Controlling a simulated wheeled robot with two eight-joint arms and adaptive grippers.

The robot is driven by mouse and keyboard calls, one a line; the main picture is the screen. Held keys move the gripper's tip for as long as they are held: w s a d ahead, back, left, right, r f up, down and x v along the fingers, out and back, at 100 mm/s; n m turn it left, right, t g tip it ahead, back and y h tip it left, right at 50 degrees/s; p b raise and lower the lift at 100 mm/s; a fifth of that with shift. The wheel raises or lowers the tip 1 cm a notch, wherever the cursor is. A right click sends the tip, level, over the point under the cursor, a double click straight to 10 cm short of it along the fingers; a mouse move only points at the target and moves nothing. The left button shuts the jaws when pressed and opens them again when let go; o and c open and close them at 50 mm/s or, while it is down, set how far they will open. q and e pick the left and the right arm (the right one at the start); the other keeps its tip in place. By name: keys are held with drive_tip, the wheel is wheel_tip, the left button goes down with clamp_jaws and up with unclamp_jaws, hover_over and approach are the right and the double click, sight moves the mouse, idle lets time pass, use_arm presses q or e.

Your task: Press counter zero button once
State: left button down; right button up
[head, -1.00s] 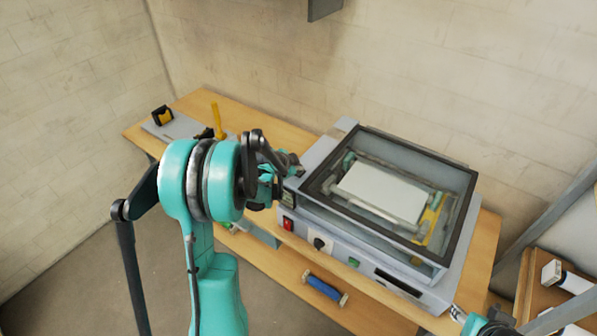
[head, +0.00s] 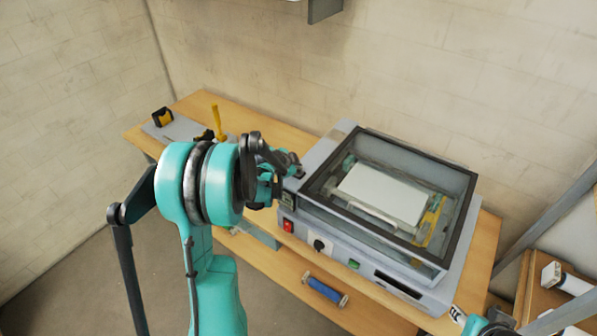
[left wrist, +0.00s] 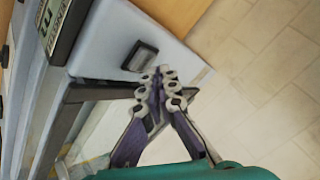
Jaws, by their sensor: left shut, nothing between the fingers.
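The grey roll laminator (head: 335,240) stands on the wooden bench. My left gripper (head: 292,163) is over its left end, shut and empty. In the left wrist view the closed fingertips (left wrist: 163,82) appear just beside a black rectangular button (left wrist: 140,56) on the light grey casing. Whether they touch it I cannot tell. Part of a counter display (left wrist: 55,25) shows at the upper left there; in the head view a small display (head: 287,197) sits on the front's left end. My right gripper (head: 460,314) is partly visible at the lower right; its finger state is unclear.
The laminator's front has a red switch (head: 288,226), a black knob (head: 320,246) and a green button (head: 353,264). A blue roller (head: 325,291) lies on the lower shelf. A yellow-handled tool (head: 217,121) and a tape measure (head: 162,117) are at the bench's left.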

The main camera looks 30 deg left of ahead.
sight(298, 174)
use_arm(q)
drive_tip(key=shift+r, duration=0.25)
drive_tip(key=shift+r+p, duration=1.55)
drive_tip(key=shift+r, duration=0.9)
drive_tip(key=shift+s+d+f, duration=0.1)
drive_tip(key=shift+d+f, duration=0.05)
drive_tip(key=shift+d, duration=0.05)
drive_tip(key=shift+n+g, duration=0.3)
drive_tip(key=shift+n, duration=0.5)
drive_tip(key=s+d+b, duration=0.1)
drive_tip(key=d+b, duration=0.1)
drive_tip(key=s+d+f+b, duration=0.1)
drive_tip(key=d+b, duration=0.1)
drive_tip(key=b, duration=0.1)
drive_tip(key=s+d+f+b, duration=0.1)
drive_tip(key=s+d+b, duration=0.1)
drive_tip(key=shift+d+f, duration=0.25)
drive_tip(key=s+d+f+n+b, duration=0.2)
drive_tip(key=s+d+f+b, duration=0.3)
drive_tip(key=s+f+b, duration=0.1)
drive_tip(key=s+d+f+n+g+b, duration=0.1)
drive_tip(key=s+d+f+b, duration=0.3)
drive_tip(key=s, duration=0.6)
drive_tip(key=s+d+f+n+b, duration=0.4)
drive_tip(key=s+f+b, duration=0.3)
drive_tip(key=b, duration=0.3)
drive_tip(key=shift+s+d+f+b, duration=0.4)
drive_tip(key=shift+d+f, duration=0.15)
drive_tip(key=shift+d, duration=0.25)
